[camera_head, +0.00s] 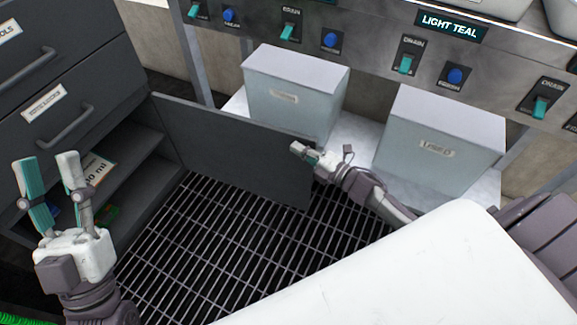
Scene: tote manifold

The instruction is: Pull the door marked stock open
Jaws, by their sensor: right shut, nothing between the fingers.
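A dark grey door (228,145) stands swung out from the low compartment of the dark cabinet at the left. It is hinged on its left side, and the compartment's shelves show. No "stock" mark can be read on the door face in view. My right gripper (305,153) is shut and empty at the door's free upper right corner. I cannot tell whether it touches the door. My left gripper (50,172) is open and empty, in front of the cabinet's lower left part, with its fingers pointing up.
Dark drawers (62,115) with bar handles are above the compartment. Two pale lidded bins (290,100) (436,150) stand on a light shelf behind the door. A panel with teal switches and blue buttons (455,76) runs above. The grated floor (225,240) is clear.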

